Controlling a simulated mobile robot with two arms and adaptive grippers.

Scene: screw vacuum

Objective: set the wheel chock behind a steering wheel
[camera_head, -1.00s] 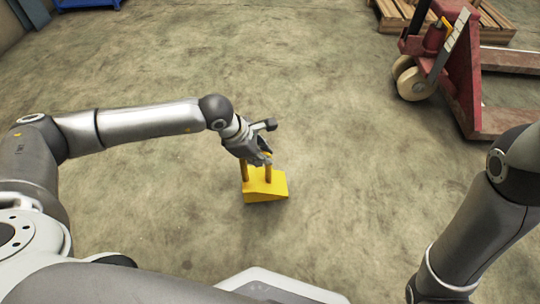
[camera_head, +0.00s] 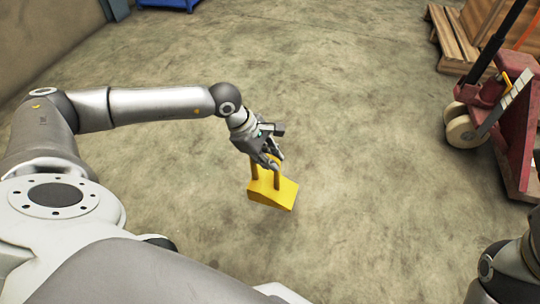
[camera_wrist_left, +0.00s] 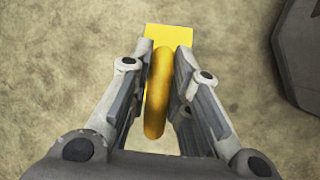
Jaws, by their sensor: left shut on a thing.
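The yellow wheel chock (camera_head: 274,192) is a wedge with an upright handle, in the middle of the head view. My left gripper (camera_head: 270,160) is shut on its handle from above. In the left wrist view the handle (camera_wrist_left: 158,95) stands between the two fingers of my left gripper (camera_wrist_left: 160,75), with the wedge body beyond. Whether the chock touches the floor is hard to tell. The red pallet jack is at the right, with its cream steering wheel (camera_head: 463,131) at its near left end. My right gripper is out of view; only part of my right arm shows at the lower right.
A wooden pallet (camera_head: 453,38) lies behind the pallet jack (camera_head: 520,140) at the upper right. A blue rack (camera_head: 168,3) stands at the top left by the wall. The concrete floor (camera_head: 360,130) between chock and jack is clear.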

